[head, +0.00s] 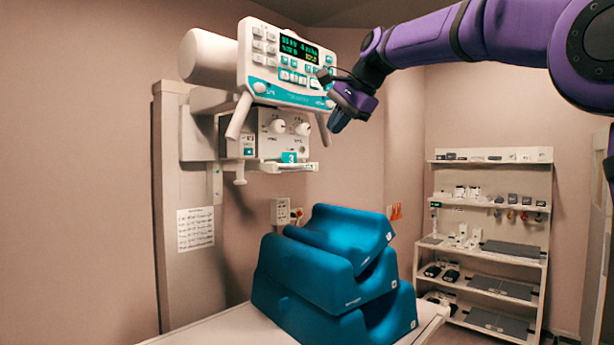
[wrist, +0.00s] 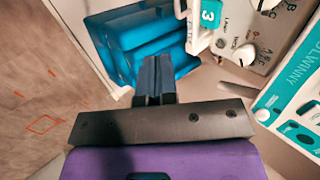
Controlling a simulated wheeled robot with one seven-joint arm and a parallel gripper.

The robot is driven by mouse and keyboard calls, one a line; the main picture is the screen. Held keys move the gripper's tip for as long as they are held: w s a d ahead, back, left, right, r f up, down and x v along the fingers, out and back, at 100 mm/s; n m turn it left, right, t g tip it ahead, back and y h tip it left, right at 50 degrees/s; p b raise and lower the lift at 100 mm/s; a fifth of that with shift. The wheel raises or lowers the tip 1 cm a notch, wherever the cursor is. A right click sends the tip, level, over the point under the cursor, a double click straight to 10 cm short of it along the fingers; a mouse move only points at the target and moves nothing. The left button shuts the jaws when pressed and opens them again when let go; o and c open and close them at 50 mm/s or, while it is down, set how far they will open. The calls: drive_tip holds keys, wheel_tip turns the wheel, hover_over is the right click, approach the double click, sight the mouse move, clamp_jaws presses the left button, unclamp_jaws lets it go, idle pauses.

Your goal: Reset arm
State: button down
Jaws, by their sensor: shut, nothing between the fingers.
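My gripper (head: 338,122) is at the end of my purple arm, which reaches in from the upper right in the head view. It hangs in the air at the right edge of the control panel (head: 288,66), above the blue cushions. In the wrist view the dark fingers of my gripper (wrist: 155,62) lie together, shut and empty. They point toward the stacked blue cushions (wrist: 148,35). I cannot tell whether the gripper touches the panel.
The scanner head with knobs (head: 278,128) is mounted on a wall column (head: 172,200). Stacked blue cushions (head: 335,270) sit on a white table (head: 225,328). A shelf unit (head: 490,215) with small items stands at the right back. Open air lies between shelf and cushions.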

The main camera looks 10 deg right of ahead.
drive_tip(key=s+d+f+n+h, duration=0.1)
drive_tip(key=s+d+f+n, duration=0.2)
drive_tip(key=s+f, duration=0.6)
drive_tip(key=s+d+f+n+h, duration=0.2)
drive_tip(key=s+d+f, duration=0.3)
drive_tip(key=s+f, duration=0.5)
drive_tip(key=s+d+f+n+h, duration=0.2)
drive_tip(key=s+d+f+n, duration=0.2)
drive_tip(key=s+f, duration=0.6)
drive_tip(key=s+n, duration=0.1)
drive_tip(key=s, duration=0.7)
drive_tip(key=shift+s+d+g, duration=0.25)
drive_tip(key=shift+s+g, duration=0.15)
